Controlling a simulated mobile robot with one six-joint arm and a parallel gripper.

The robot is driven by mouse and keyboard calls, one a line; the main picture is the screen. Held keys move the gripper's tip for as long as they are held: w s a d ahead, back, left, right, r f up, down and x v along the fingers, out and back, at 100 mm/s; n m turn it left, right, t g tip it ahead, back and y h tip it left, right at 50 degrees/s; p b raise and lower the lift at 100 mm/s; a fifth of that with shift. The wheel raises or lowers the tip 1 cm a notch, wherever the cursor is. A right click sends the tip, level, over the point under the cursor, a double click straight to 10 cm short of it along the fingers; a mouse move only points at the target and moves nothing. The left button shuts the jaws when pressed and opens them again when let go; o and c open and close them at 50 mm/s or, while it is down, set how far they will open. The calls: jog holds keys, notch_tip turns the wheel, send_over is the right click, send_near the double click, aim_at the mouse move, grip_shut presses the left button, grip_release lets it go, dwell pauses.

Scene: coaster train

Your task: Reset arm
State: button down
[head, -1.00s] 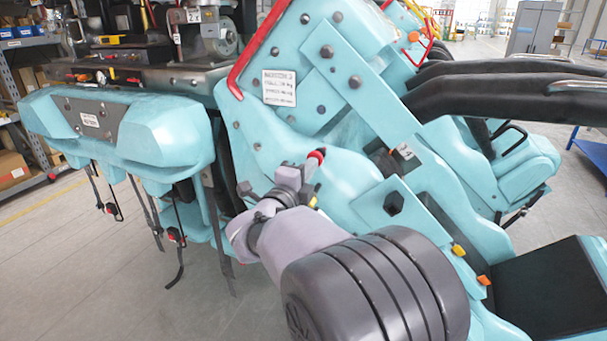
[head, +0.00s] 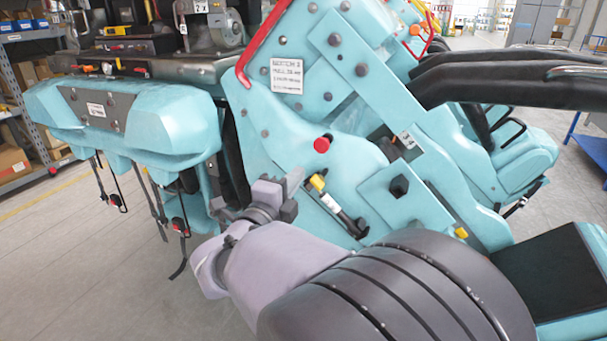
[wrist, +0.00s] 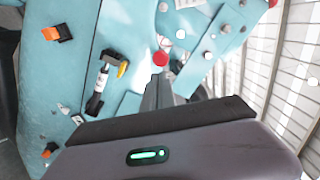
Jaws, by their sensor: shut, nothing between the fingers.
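My gripper (head: 293,181) is in front of the teal side panel of the coaster car (head: 285,135). It is shut and empty. In the wrist view its closed fingers (wrist: 157,92) point toward a red round knob (wrist: 160,59), which sits on the panel. In the head view the red knob (head: 322,144) is above and right of the fingertips, with a visible gap. A black cylinder with a yellow end (head: 338,205) is mounted right of the fingers; it also shows in the wrist view (wrist: 98,92).
A seat front (head: 165,135) with hanging straps is at left. Black restraint bars (head: 490,80) reach out at upper right. A black seat cushion (head: 550,265) is at lower right. Shelving (head: 35,100) stands at far left. The floor (head: 100,270) at lower left is clear.

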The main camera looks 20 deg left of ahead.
dwell(0.4)
jog(key=s+d+r+n+g+y+b, duration=0.1)
jog(key=d+n+g+y, duration=0.2)
jog(key=d, duration=0.4)
jog(key=s+d+r+n+g+y+b, duration=0.1)
jog(key=d+n+y+b, duration=0.15)
jog(key=d+n, duration=0.35)
jog(key=s+d+f+n+g, duration=0.1)
jog(key=s+d+f+g, duration=0.2)
jog(key=s+d+f, duration=0.2)
jog(key=s+d+f+n+g+h, duration=0.1)
jog(key=s+d+f, duration=0.4)
jog(key=s, duration=0.7)
jog(key=s+d+f+n+g+h+b, duration=0.1)
jog(key=s+d+f+n+g, duration=0.2)
jog(key=s+d, duration=0.5)
notch_tip(320, 180, down, 3)
jog(key=shift+s+r+g, duration=0.2)
jog(key=shift+s+g, duration=0.3)
jog(key=shift+g, duration=0.3)
